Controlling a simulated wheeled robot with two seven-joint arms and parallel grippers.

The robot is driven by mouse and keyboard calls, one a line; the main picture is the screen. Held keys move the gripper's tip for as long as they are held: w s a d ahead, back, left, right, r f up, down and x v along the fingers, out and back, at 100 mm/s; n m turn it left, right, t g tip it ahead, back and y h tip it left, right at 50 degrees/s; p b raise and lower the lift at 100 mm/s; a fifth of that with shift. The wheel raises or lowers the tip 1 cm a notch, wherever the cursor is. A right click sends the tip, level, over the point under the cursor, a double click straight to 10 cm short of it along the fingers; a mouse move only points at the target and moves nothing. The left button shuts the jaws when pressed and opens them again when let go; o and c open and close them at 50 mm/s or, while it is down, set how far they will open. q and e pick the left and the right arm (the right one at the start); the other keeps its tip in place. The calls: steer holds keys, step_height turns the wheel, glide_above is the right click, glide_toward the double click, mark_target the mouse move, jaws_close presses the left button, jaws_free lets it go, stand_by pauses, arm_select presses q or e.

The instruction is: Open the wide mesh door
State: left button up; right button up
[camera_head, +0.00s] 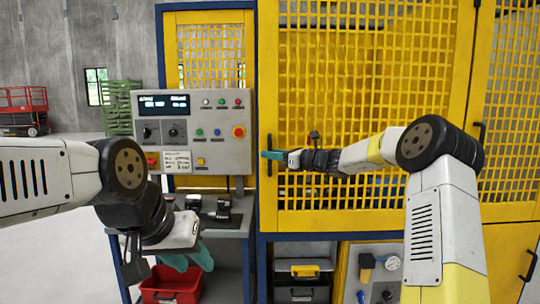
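The wide yellow mesh door (340,45) stands in front of me in a blue-edged frame and looks closed. Its dark vertical handle (269,190) is at the door's left edge. My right gripper (270,154) reaches left across the door, and its teal fingertips are at the upper part of the handle. I cannot tell whether the fingers are closed around it. My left gripper (188,258) hangs low at the left, pointing down, with teal fingers apart from each other. It is well away from the door, above a red bin.
A grey control panel (215,160) with buttons stands left of the door. A red bin (172,286) sits below it. Open floor and a red lift (24,110) lie at left.

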steer(key=shift+w+a, duration=0.15)
steer(key=shift+a, duration=0.1)
jaws_close()
stand_by(1.4)
